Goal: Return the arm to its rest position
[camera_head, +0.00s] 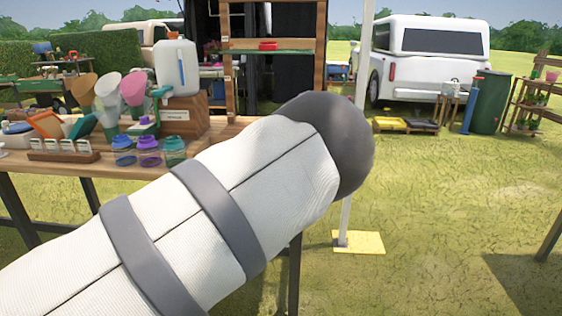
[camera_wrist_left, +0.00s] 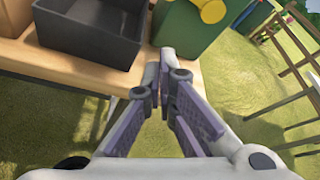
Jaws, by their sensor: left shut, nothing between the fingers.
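My left arm comes in from the left in the head view, a thick white sleeved link with grey bands that ends in a dark rounded joint in front of the table. The left gripper itself is out of sight in the head view. In the left wrist view my left gripper (camera_wrist_left: 163,85) is shut with nothing between its fingers. Its tips are close to the edge of a wooden table (camera_wrist_left: 55,65), near a black tray and a green container. My right gripper is in neither view.
A wooden table (camera_head: 85,172) at the left holds jars, scoops and a white jug (camera_head: 177,68). In the left wrist view a black tray (camera_wrist_left: 85,45) and a green container (camera_wrist_left: 190,30) stand by the table edge. A white pole stands on a yellow base (camera_head: 358,243).

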